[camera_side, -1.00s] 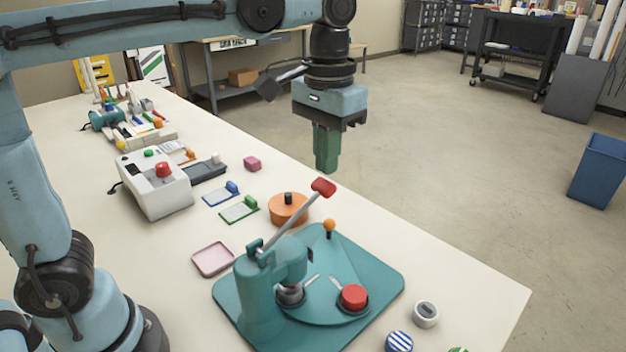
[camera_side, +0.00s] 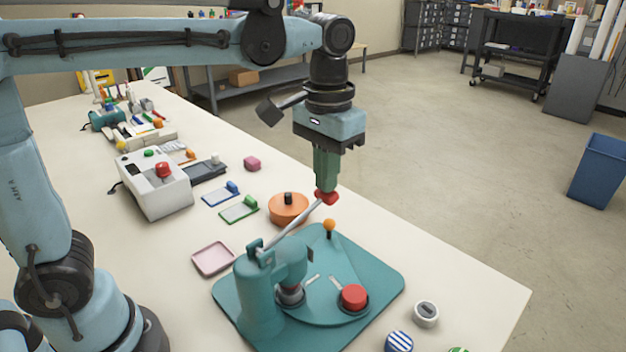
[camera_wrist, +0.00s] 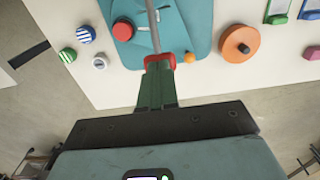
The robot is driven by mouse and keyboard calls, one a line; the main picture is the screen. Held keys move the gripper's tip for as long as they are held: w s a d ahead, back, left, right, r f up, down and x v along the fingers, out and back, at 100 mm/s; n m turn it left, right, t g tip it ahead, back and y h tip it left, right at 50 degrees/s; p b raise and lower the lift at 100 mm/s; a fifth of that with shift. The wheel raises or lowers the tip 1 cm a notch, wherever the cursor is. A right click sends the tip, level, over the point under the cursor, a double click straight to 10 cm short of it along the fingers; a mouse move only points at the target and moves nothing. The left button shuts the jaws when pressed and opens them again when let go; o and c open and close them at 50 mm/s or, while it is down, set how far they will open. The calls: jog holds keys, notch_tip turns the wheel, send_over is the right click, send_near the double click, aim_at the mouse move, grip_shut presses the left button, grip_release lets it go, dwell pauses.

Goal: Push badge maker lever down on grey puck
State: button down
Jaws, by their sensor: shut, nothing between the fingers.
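The teal badge maker (camera_side: 257,300) stands on its teal base at the table's near side. Its grey lever (camera_side: 290,228) slants up to a red knob (camera_side: 327,197). My gripper (camera_side: 326,186) is shut and empty, with its green fingertips right at the top of the red knob. In the wrist view my gripper (camera_wrist: 157,68) meets the red knob (camera_wrist: 166,60) too. A grey puck (camera_side: 290,294) sits in the die under the press head and is partly hidden by it. A red puck (camera_side: 353,296) sits in the other die on the swivel plate.
An orange round pot (camera_side: 288,207) stands close behind the lever. An orange ball knob (camera_side: 329,225) rises from the base. A pink tray (camera_side: 213,259) lies to the left. A grey-white button (camera_side: 426,313) and a striped one (camera_side: 399,341) lie at the right.

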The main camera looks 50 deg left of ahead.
aim_at(326, 205)
notch_tip(326, 205, down, 6)
dwell(1.2)
jog(key=shift+r, duration=5.45)
jog(key=shift+a, duration=0.1)
jog(key=shift+a+f, duration=0.25)
jog(key=shift+a, duration=0.05)
jog(key=s+a+f+t, duration=0.6)
jog(key=a+f+t, duration=0.1)
jog(key=f, duration=0.4)
jog(key=shift+s+a, duration=0.4)
jog(key=shift+a, duration=0.2)
